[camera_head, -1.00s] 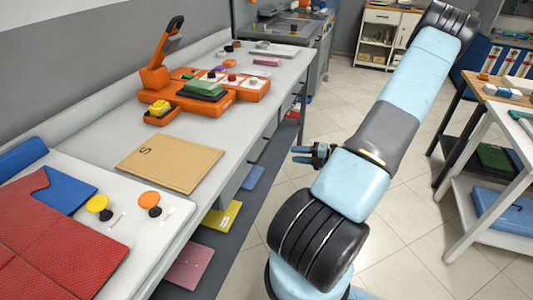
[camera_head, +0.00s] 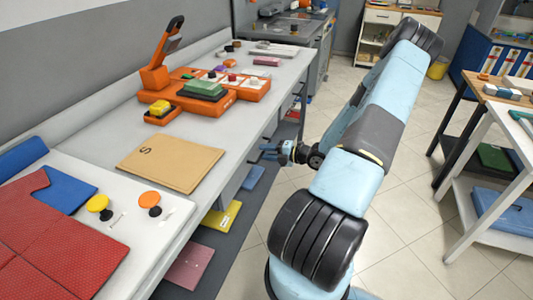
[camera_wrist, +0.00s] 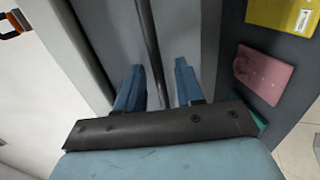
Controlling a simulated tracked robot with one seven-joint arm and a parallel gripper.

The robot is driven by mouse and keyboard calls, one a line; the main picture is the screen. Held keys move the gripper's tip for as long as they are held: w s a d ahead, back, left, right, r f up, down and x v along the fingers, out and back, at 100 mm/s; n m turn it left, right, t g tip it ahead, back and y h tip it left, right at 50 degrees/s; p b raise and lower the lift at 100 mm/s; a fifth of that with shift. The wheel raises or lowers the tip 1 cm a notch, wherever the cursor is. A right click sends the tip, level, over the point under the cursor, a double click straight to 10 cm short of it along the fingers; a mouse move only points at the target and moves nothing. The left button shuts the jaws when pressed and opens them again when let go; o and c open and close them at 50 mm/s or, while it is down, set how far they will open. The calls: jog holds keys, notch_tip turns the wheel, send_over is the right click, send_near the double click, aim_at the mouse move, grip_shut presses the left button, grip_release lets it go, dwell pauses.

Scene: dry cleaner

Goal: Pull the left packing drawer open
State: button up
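The grey drawer front (camera_wrist: 185,30) under the counter fills the middle of the wrist view. A long dark bar, apparently its handle (camera_wrist: 147,40), runs up the picture between my two blue fingertips, closer to the left one. My gripper (camera_wrist: 159,67) is open, with a clear gap between the fingers; I cannot tell whether they touch the front. In the head view my gripper (camera_head: 272,151) is beside the counter's right edge, and the drawer fronts are mostly hidden below the counter top.
A lower shelf holds a yellow packet (camera_head: 221,218) and a pink one (camera_head: 189,266). A white table (camera_head: 480,165) stands right; open floor lies between.

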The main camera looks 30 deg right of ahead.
grip_shut()
dwell(0.3)
dwell(0.3)
